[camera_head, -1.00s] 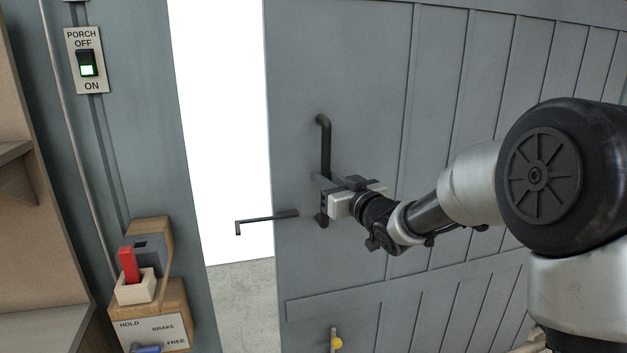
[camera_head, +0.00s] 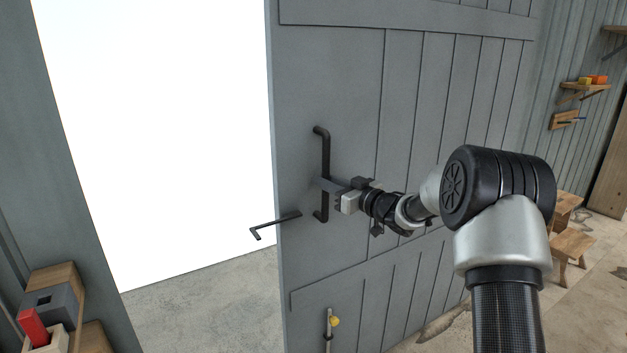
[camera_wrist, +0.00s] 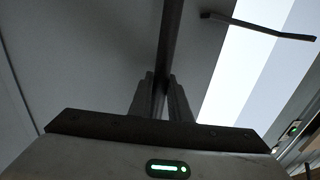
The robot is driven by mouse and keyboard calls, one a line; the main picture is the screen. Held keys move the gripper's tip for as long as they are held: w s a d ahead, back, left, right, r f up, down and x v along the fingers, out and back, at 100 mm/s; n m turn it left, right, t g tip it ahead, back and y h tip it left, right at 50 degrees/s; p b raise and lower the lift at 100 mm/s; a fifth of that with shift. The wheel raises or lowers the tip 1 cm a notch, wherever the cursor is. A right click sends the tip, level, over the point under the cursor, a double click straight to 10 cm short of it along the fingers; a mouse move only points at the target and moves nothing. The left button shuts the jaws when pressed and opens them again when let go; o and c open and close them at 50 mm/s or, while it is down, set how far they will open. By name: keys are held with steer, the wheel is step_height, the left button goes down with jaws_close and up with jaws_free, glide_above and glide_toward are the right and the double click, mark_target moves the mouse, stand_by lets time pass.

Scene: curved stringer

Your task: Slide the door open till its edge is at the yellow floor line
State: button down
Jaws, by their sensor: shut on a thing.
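The grey plank door (camera_head: 345,90) stands partly open, with a wide bright gap to the left of its edge. A black vertical bar handle (camera_head: 323,150) is fixed near that edge. My gripper (camera_head: 324,186) is shut on the handle's lower half; in the wrist view the fingers (camera_wrist: 161,98) close around the dark handle bar (camera_wrist: 171,40). A thin black hooked latch rod (camera_head: 275,224) sticks out past the door's edge and also shows in the wrist view (camera_wrist: 258,26). I cannot see the yellow floor line in any view.
A wooden block with a red lever (camera_head: 33,326) is on the wall at lower left. A small rod with a yellow knob (camera_head: 334,321) is low on the door. Bare concrete floor (camera_head: 205,310) shows in the doorway. Stools (camera_head: 572,245) and shelves (camera_head: 585,88) stand at right.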

steer(key=shift+a, duration=0.15)
steer(key=c, duration=1.6)
jaws_free()
steer(key=shift+a, duration=0.1)
steer(key=shift+c, duration=0.2)
steer(key=shift+s+d, duration=0.1)
steer(key=shift+d, duration=0.1)
steer(key=v, duration=1.7)
steer(key=shift+d, duration=0.15)
